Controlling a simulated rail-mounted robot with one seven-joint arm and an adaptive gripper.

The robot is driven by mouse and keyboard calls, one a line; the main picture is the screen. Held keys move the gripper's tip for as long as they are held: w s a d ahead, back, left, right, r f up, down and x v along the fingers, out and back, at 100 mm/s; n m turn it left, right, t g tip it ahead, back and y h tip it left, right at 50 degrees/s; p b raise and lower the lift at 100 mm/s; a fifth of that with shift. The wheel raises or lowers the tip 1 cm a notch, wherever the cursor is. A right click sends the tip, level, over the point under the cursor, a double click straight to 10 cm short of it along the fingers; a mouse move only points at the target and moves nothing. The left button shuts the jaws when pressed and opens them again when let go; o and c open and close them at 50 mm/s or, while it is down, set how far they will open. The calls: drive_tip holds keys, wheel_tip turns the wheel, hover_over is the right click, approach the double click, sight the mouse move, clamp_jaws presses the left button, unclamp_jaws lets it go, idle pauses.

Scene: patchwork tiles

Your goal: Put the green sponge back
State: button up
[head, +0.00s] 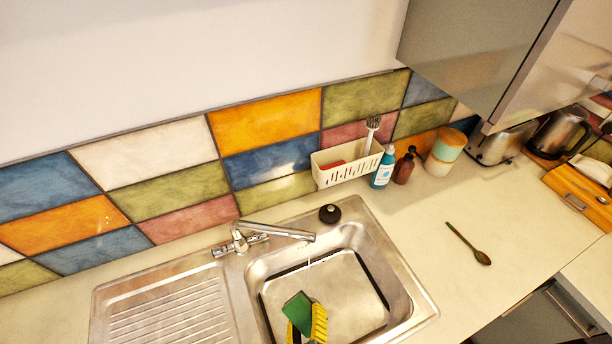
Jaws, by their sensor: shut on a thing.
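The green sponge (297,309) is a dark green block at the bottom of the head view, tilted, over the left part of the sink basin (345,285). My gripper (306,322) has yellow ribbed fingers and is shut on the sponge; its lower part and the arm are cut off by the frame's bottom edge. I cannot tell how high the sponge is above the basin floor. A cream slotted caddy (345,172) stands on the counter against the tiled wall. It holds a red item (332,165) at the left and an upright grey-headed brush (373,123) at the right.
A chrome tap (275,232) reaches over the basin, near a black round stopper (330,213).

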sight(306, 309)
drive_tip(key=r+p, duration=0.2)
drive_tip(key=p, duration=0.1)
drive_tip(key=w+r+p, duration=0.1)
drive_tip(key=r+p, duration=0.2)
drive_tip(key=p, duration=0.1)
drive_tip(key=r+p, duration=0.3)
drive_tip(key=p, duration=0.1)
drive_tip(key=shift+w, duration=0.25)
drive_tip(key=shift+w+r+p, duration=0.15)
drive_tip(key=shift+r+p, duration=0.35)
drive_tip(key=shift+p, duration=0.4)
drive_tip(key=shift+f, duration=0.2)
